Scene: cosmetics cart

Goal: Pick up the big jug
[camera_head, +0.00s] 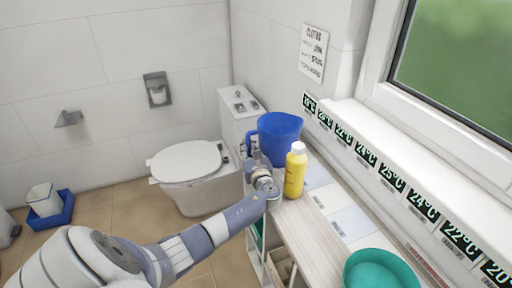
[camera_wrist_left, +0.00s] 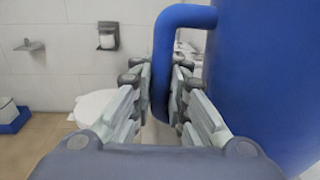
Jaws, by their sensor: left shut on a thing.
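The big blue jug (camera_head: 281,137) stands upright at the far end of the cart, next to the toilet's cistern. In the left wrist view its body (camera_wrist_left: 262,80) fills the right side, and its handle (camera_wrist_left: 163,50) curves down at the middle. My left gripper (camera_head: 254,160) is at the jug's left side. In the left wrist view its fingers (camera_wrist_left: 160,92) are closed around the lower part of the handle, one on each side. I cannot tell whether the jug's base touches the cart top. My right gripper is not in view.
A yellow bottle with a white cap (camera_head: 296,172) stands close in front of the jug. A teal bowl (camera_head: 380,270) is at the cart's near end. The cart top (camera_head: 306,236) between them is mostly clear. A wall and window sill bound the right; a toilet (camera_head: 188,165) stands left.

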